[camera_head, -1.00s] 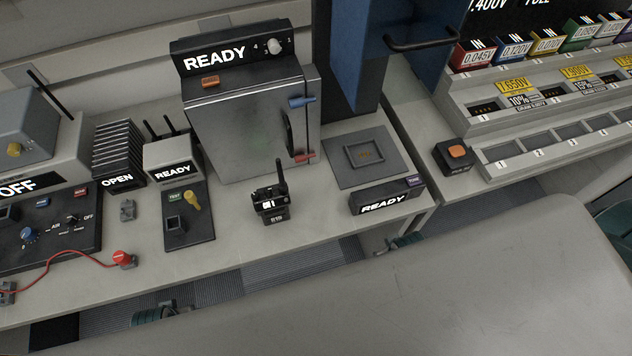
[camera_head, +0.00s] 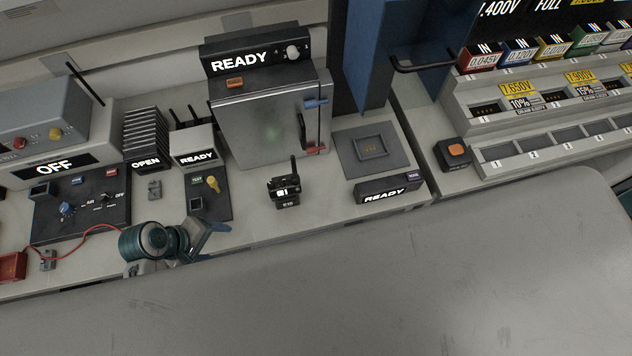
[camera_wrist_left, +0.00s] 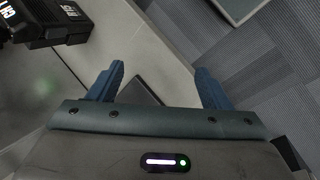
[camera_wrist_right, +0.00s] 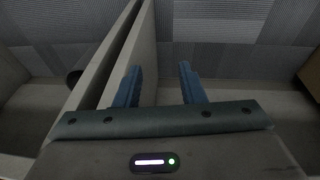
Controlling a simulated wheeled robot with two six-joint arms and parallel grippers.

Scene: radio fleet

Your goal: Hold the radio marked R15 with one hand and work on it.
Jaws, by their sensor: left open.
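The black radio marked R15 (camera_head: 287,203), with a stub antenna, stands on the bench in front of the grey READY cabinet. My left gripper (camera_head: 222,228) is open and empty at the bench's front edge, left of the radio and apart from it. In the left wrist view its fingers (camera_wrist_left: 158,88) are spread with nothing between them. A black body with white lettering, probably this radio (camera_wrist_left: 50,22), shows at the upper left there; its lettering is hard to read. My right gripper (camera_wrist_right: 160,85) is open and empty in the right wrist view, and out of the head view.
The READY cabinet (camera_head: 265,115) stands behind the radio. A flat pad with a square frame (camera_head: 352,158) and a low READY box (camera_head: 388,190) are to its right. A small panel with a yellow knob (camera_head: 222,207) is to its left. A red cable (camera_head: 75,242) lies further left.

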